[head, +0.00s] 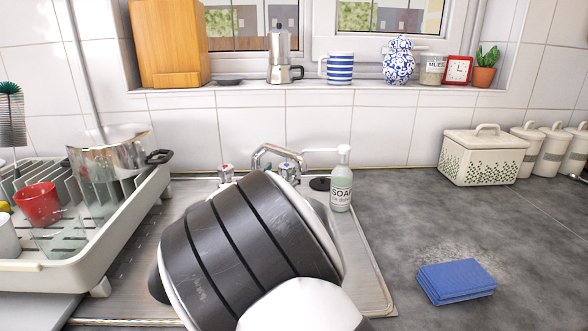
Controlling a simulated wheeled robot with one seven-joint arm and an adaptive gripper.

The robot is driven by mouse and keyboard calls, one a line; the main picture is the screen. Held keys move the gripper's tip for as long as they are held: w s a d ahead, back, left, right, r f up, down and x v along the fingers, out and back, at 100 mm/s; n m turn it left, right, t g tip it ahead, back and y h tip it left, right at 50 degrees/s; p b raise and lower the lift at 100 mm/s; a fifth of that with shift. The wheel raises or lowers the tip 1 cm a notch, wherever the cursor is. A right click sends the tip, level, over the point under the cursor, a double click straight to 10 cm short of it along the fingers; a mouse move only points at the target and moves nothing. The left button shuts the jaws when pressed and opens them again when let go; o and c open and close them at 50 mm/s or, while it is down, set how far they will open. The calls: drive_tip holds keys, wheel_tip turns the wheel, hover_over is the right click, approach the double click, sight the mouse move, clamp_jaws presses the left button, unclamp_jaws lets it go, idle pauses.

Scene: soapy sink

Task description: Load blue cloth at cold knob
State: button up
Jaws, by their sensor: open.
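The blue cloth (456,281), folded into a flat stack, lies on the grey countertop to the right of the sink. A tap (270,150) stands at the back of the sink with a knob on either side. The right knob (288,170) appears to have a bluish top, which fits the cold knob; its lower part is partly hidden by my arm. The left knob (226,172) shows a reddish mark. My arm fills the middle of the view over the sink, well left of the cloth. My gripper is not visible.
A soap bottle (341,182) stands right of the tap. A dish rack (110,240) with a pot (110,155) and red mug (37,203) is at left. A bread bin (484,157) and canisters stand at the back right.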

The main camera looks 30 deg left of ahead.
sight(287, 165)
drive_tip(key=shift+x, duration=2.55)
drive_tip(key=shift+b, duration=0.3)
drive_tip(key=c, duration=1.2)
